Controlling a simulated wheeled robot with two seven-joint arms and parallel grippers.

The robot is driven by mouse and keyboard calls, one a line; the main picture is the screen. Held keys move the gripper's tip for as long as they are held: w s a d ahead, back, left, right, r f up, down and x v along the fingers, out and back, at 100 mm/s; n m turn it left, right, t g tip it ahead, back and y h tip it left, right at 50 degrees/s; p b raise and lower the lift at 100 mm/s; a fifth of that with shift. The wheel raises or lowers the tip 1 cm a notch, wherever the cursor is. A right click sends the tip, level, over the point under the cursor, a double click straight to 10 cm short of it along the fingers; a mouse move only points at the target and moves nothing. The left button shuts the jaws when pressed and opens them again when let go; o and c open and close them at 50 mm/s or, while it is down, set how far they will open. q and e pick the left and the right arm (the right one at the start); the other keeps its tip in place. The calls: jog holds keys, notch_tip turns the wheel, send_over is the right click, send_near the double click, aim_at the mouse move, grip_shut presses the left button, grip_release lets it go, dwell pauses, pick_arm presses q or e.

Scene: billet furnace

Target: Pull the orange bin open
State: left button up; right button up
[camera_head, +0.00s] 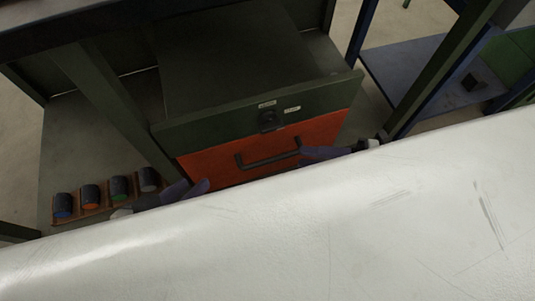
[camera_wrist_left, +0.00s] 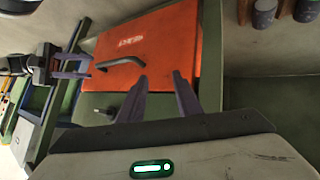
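The orange bin (camera_head: 215,163) has a flat orange front with a dark bar handle (camera_head: 268,158), below a dark green panel. The bin front also fills the upper middle of the left wrist view (camera_wrist_left: 165,45), where its handle (camera_wrist_left: 118,62) shows. My left gripper (camera_head: 196,187) is open and empty, in front of the bin's left side, apart from the handle. Its two fingers (camera_wrist_left: 162,82) point toward the bin front. My right gripper (camera_head: 312,153) is near the handle's right end; its fingers look parted in the left wrist view (camera_wrist_left: 88,65). Contact with the handle cannot be told.
A rack of several dark cylinders with coloured bands (camera_head: 90,194) stands left of the bin. Green posts (camera_head: 105,100) flank the cabinet. A blue shelf (camera_head: 425,70) lies to the right. A large white surface hides the lower part of the head view.

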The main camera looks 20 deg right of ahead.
aim_at(273, 158)
jog(key=shift+n+g, duration=0.6)
jog(key=x, duration=0.3)
jog(key=b+x, duration=0.1)
jog(key=x, duration=0.2)
jog(key=f+x, duration=0.1)
jog(key=x, duration=0.2)
jog(key=shift+w+a+b, duration=0.1)
jog(key=shift+a+b, duration=0.25)
grip_shut()
